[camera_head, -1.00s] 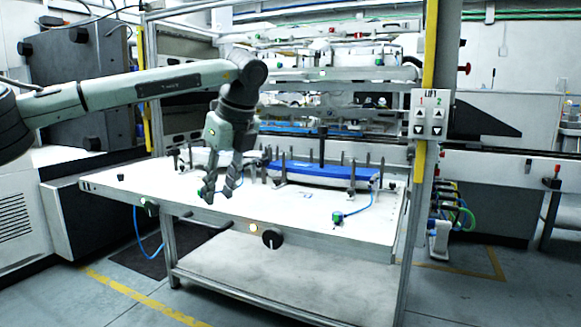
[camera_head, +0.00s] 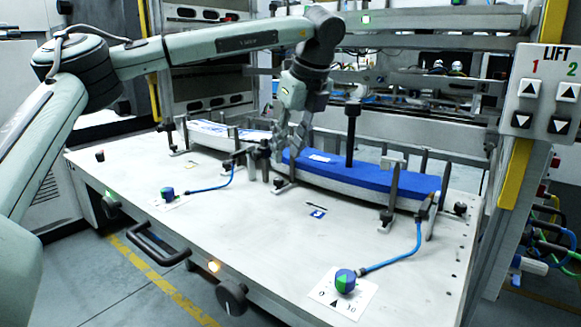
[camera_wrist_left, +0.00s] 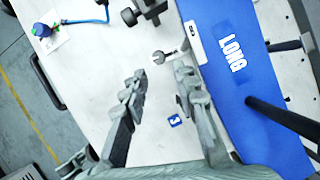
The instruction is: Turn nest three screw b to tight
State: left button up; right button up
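The long blue block (camera_head: 365,178) lies in its nest at the right of the white table; the wrist view shows it marked LONG (camera_wrist_left: 232,50). A small blue plate marked 3 (camera_wrist_left: 174,121) is on the table in front of it, and also shows in the head view (camera_head: 317,212). Black-headed screw fittings stand along the nest, one at the right (camera_head: 461,208) and one at the front (camera_head: 278,181). I cannot tell which is screw b. My left gripper (camera_head: 290,138) is above the nest's left part, its fingers (camera_wrist_left: 160,88) apart and empty. My right gripper is out of view.
Green-blue knobs (camera_head: 345,281) and (camera_head: 168,193) with blue hoses sit on the table (camera_head: 240,225). A white block (camera_head: 215,133) lies in the nest further left. Posts, including a tall black one (camera_head: 352,132), rise around the blue block. The LIFT panel (camera_head: 543,92) is at right.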

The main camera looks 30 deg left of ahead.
aim_at(279, 179)
pick_arm(q)
jog(key=x, duration=0.6)
jog(key=shift+a+f, duration=0.2)
jog(key=shift+f, duration=0.2)
grip_shut()
